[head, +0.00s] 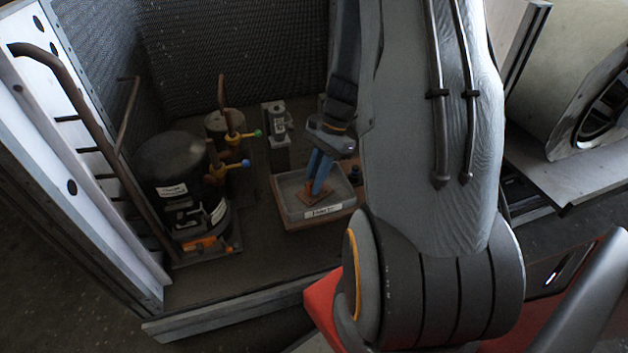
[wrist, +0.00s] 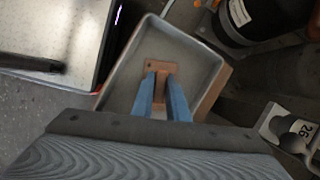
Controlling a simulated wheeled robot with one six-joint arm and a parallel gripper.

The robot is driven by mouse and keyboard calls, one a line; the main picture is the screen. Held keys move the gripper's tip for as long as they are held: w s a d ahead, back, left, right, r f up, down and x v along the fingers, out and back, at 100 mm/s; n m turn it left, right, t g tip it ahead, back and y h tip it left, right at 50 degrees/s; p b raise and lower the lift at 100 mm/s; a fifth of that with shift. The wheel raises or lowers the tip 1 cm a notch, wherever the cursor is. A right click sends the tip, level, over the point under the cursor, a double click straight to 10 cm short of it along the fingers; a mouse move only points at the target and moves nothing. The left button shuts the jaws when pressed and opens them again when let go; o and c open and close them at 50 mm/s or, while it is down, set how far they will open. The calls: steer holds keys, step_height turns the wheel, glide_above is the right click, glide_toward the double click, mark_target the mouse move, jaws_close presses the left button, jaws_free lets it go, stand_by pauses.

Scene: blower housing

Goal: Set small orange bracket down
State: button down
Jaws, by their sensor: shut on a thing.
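The small orange bracket (head: 313,197) is in a shallow grey tray (head: 290,207) with a white label on its front wall. It also shows in the wrist view (wrist: 160,66), at the tips of the blue fingers, over the tray floor. My gripper (head: 317,184) points down into the tray and is shut on the bracket. In the wrist view my gripper (wrist: 164,85) has its two blue fingers on either side of the bracket's upright part, which they partly hide. I cannot tell whether the bracket touches the tray floor.
A black tank (head: 180,180) with labels stands left of the tray, with an orange part (head: 203,243) at its foot. Pipes with a green and a blue knob rise behind it. A grey block (head: 277,135) stands behind the tray. A mesh wall (head: 235,50) closes the back.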

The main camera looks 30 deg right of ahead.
steer(key=shift+f, duration=0.15)
steer(key=c, duration=1.7)
jaws_free()
steer(key=shift+c, duration=0.2)
steer(key=p+v, duration=0.3)
steer(key=v, duration=0.9)
steer(key=shift+r, duration=0.25)
steer(key=a+r+n+h, duration=0.1)
steer(key=a+r+n, duration=0.45)
steer(key=a, duration=0.55)
steer(key=s+a+r+n+h, duration=0.1)
steer(key=s+a+r+n, duration=0.3)
steer(key=s+a+n, duration=0.3)
steer(key=s+a+r+n+h, duration=0.2)
steer(key=s+a+r+n, duration=0.3)
steer(key=a, duration=0.7)
steer(key=s+n, duration=0.2)
steer(key=s, duration=0.1)
steer(key=shift+s+n, duration=0.3)
steer(key=shift+n, duration=0.05)
